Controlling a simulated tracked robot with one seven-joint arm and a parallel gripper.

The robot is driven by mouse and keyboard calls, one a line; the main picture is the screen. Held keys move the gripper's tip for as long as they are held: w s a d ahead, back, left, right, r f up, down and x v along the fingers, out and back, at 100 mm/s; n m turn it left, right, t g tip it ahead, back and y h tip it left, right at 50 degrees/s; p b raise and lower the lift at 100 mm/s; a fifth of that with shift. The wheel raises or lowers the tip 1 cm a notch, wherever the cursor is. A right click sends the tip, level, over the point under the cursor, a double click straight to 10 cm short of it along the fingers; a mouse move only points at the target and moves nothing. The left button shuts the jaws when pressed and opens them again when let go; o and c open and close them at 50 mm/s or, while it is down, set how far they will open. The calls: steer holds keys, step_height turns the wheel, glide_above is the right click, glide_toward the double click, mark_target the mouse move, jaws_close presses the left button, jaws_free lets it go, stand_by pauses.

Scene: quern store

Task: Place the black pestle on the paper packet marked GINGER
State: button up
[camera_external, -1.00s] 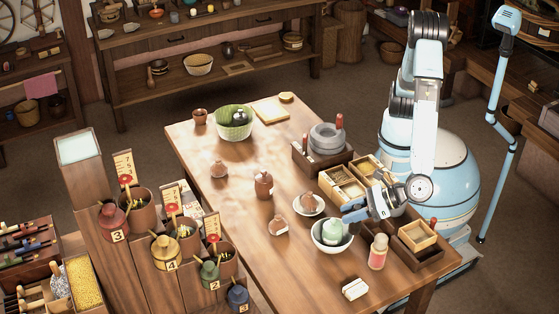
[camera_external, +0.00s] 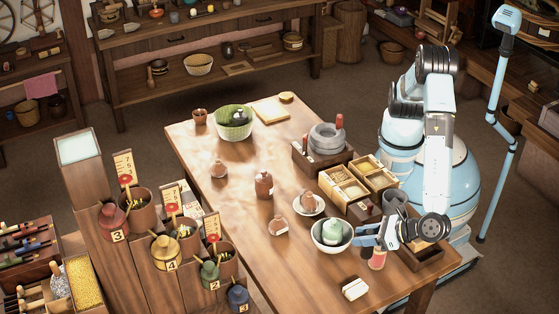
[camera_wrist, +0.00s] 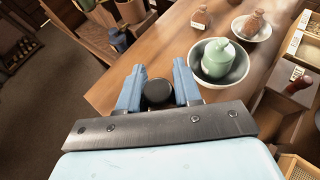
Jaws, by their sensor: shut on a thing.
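My gripper (camera_external: 372,237) is over the near right part of the table, beside the bowl with the green jar. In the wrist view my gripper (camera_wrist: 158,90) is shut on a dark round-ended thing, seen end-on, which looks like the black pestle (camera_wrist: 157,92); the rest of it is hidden. A small white packet (camera_external: 354,289) lies flat near the table's front edge, below and left of my gripper in the outside view. Its marking is too small to read, so I cannot confirm GINGER. It does not show in the wrist view.
A white bowl (camera_external: 318,240) holding a green jar (camera_external: 334,231) stands just left of my gripper. Wooden trays (camera_external: 357,186) lie behind. The table's front-left area is clear.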

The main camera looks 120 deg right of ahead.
steer(key=w+a+f, duration=0.1)
steer(key=f, duration=0.2)
steer(key=w+a+f, duration=0.1)
steer(key=f, duration=0.2)
steer(key=w+f, duration=0.2)
steer(key=f, duration=0.1)
steer(key=shift+w+a, duration=0.1)
steer(key=shift+a, duration=0.3)
steer(key=o, duration=1)
steer(key=shift+f, duration=0.1)
steer(key=shift+o, duration=0.2)
steer(key=v, duration=1.2)
